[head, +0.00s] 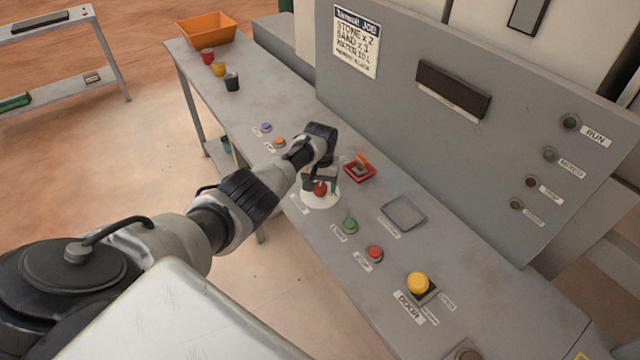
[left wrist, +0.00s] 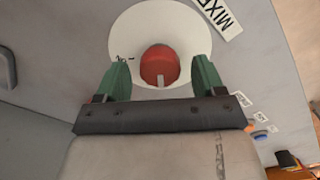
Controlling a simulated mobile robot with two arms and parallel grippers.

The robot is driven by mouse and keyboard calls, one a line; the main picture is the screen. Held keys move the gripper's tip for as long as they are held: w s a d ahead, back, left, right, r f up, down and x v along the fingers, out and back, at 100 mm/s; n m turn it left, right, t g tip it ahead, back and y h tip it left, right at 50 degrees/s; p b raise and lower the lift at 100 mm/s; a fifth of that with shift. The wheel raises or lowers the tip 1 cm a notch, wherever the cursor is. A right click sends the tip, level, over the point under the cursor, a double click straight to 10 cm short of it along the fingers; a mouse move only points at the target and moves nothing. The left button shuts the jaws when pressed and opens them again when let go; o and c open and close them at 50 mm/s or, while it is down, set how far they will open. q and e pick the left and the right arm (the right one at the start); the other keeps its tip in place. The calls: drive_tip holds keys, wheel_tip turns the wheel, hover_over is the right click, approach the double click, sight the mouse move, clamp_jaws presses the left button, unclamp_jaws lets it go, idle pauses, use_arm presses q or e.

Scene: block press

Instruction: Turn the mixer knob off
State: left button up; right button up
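The mixer knob (head: 319,189) is red and sits on a round white plate (head: 322,203) on the grey console. In the left wrist view the knob (left wrist: 160,66) has a pale mark at its near edge, and a label beside the plate reads "MIX", partly cut off. My left gripper (head: 320,182) is right over the knob. In the left wrist view its two green fingers (left wrist: 160,80) are apart, one on each side of the knob, with gaps between them and it. My right gripper is not in view.
A red tray (head: 360,171) with a lever-like part stands close behind the gripper. Green (head: 349,226) and red (head: 374,253) buttons and a yellow knob (head: 418,283) lie to the right. Small cups and an orange bin (head: 207,32) stand at the far left. An upright panel (head: 450,140) borders the back.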

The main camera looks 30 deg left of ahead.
sight(320, 186)
use_arm(q)
drive_tip(key=shift+r, duration=0.25)
wheel_tip(320, 186, up, 10)
drive_tip(key=shift+r+p, duration=0.15)
drive_tip(key=shift+p, duration=0.15)
idle(0.6)
